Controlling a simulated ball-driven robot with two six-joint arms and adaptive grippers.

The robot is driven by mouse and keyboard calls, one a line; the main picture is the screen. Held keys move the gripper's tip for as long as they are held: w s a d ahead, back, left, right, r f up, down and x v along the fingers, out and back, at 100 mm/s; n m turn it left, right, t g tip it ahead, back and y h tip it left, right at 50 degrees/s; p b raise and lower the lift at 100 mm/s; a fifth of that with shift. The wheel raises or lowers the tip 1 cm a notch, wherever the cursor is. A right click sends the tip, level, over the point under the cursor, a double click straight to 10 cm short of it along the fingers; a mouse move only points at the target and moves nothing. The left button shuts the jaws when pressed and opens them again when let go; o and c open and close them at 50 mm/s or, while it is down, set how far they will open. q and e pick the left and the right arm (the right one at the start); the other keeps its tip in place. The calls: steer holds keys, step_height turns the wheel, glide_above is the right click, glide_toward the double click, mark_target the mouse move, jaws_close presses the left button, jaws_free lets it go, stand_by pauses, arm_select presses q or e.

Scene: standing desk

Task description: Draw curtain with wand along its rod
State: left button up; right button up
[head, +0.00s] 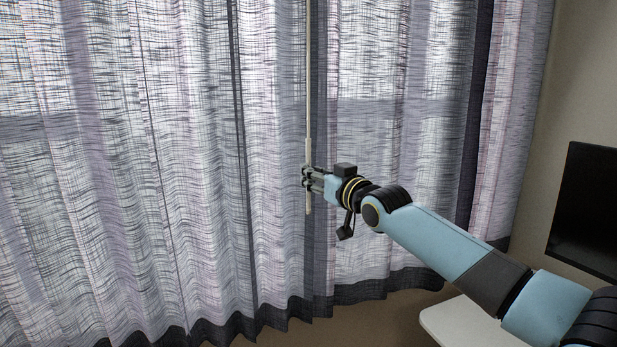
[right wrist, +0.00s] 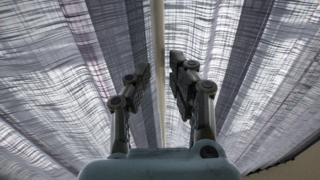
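The curtain (head: 190,190) is sheer, grey-white and woven, with dark bands, and hangs in folds across most of the head view. It also fills the back of the right wrist view (right wrist: 75,60). A thin pale wand (head: 308,80) hangs upright in front of it, with a thicker lower handle (head: 309,203). My right gripper (head: 308,177) is at this handle. In the right wrist view, the wand (right wrist: 157,30) runs between the two fingers (right wrist: 160,68), which stand apart with a small gap beside it. The rod is out of view. My left gripper is not in view.
A dark monitor (head: 585,210) stands at the right by a beige wall (head: 580,90). A white desk corner (head: 465,325) lies below my right arm. The curtain's dark hem (head: 350,292) hangs above the brown floor. The space left of the wand, before the curtain, is clear.

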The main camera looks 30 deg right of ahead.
steer(key=w+b, duration=0.1)
steer(key=w, duration=0.1)
steer(key=shift+w, duration=0.35)
jaws_close()
